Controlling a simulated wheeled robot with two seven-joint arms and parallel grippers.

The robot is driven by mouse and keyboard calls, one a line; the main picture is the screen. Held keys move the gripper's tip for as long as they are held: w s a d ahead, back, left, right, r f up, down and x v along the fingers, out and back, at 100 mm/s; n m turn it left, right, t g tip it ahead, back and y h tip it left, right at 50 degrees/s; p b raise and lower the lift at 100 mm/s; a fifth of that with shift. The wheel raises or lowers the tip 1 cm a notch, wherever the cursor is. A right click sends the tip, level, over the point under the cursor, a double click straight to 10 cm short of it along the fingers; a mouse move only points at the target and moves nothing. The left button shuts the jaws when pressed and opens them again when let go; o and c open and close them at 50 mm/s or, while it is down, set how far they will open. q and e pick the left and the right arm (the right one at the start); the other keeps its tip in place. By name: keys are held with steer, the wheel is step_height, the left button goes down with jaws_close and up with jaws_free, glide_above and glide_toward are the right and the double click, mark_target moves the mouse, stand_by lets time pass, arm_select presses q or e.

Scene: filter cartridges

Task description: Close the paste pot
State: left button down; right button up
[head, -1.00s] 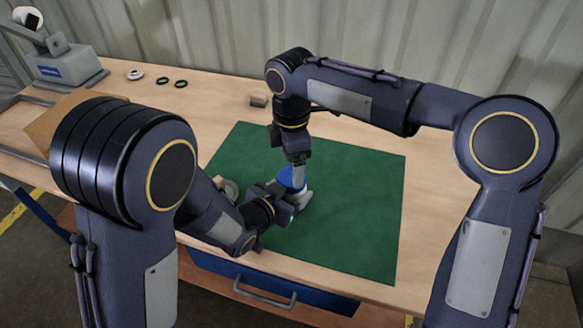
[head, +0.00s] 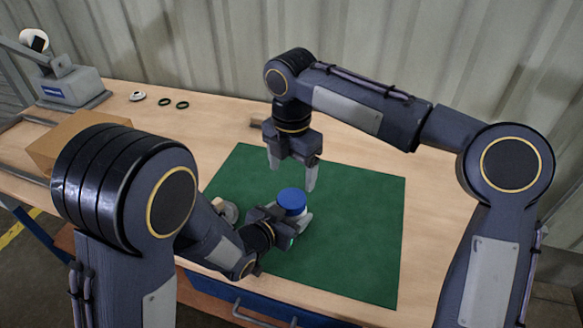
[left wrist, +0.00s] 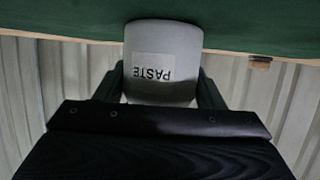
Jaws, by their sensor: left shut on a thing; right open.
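The paste pot is a pale grey pot with a "PASTE" label (left wrist: 152,68), upside down in the left wrist view, its base towards the green mat. A blue lid (head: 292,198) lies on top of the pot in the head view and looks level. How tightly it sits cannot be told. My left gripper (head: 290,226) is shut on the pot's body from the left, with a finger on each side in the left wrist view. My right gripper (head: 291,178) points down above the lid, open and empty, with its fingers apart from it.
The green mat (head: 350,235) is mostly clear on the right. A round pale item (head: 229,211) is partly hidden by my left arm. A cardboard box (head: 75,132), a grey device (head: 72,90) and small rings (head: 182,104) are at the back left.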

mark_target(292, 198)
steer(key=shift+f, duration=4)
steer(key=c, duration=1)
steer(key=m, duration=0.7)
